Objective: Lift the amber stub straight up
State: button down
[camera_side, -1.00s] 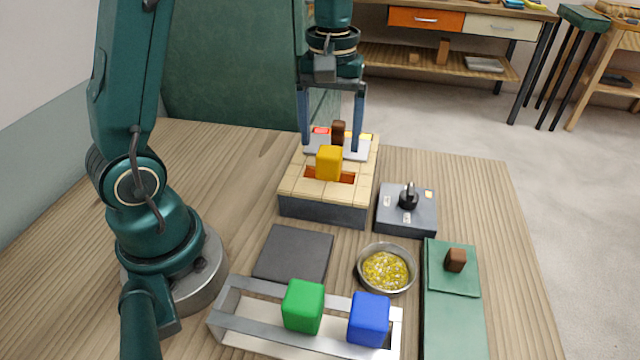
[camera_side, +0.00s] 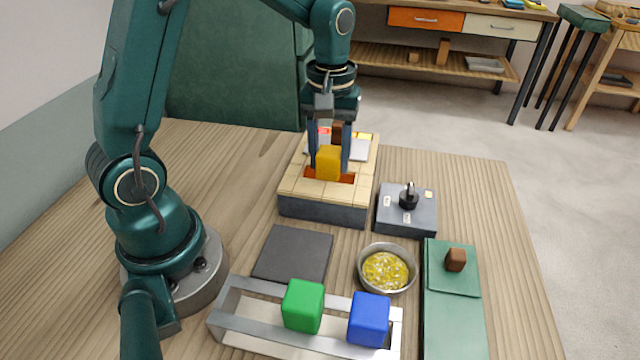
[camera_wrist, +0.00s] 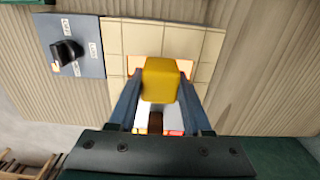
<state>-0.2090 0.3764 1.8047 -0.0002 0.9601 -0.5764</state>
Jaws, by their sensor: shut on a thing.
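The amber stub (camera_side: 328,163) is a yellow-orange block with rounded edges. It stands upright in the orange-glowing opening of the tiled block (camera_side: 302,188). My gripper (camera_side: 329,168) is around the stub from above, one finger on its left and one on its right. In the wrist view the stub (camera_wrist: 160,80) sits between the two fingers, and my gripper (camera_wrist: 160,97) is shut on it. The stub's lower end is hidden in the opening.
A brown knob (camera_side: 337,132) stands just behind the stub. A switch box (camera_side: 407,218) is right of the tiled block. A bowl of yellow bits (camera_side: 386,270), dark pad (camera_side: 292,254), rack (camera_side: 222,307) with green and blue blocks, and green board (camera_side: 455,320) lie in front.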

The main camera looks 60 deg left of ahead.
jog(key=shift+r, duration=0.8)
notch_tip(320, 180, up, 3)
jog(key=shift+w+f, duration=0.1)
jog(key=shift+f, duration=0.1)
jog(key=s+a+r, duration=0.6)
jog(key=a, duration=0.3)
jog(key=shift+s+a+r, duration=0.3)
jog(key=shift+s+r, duration=0.1)
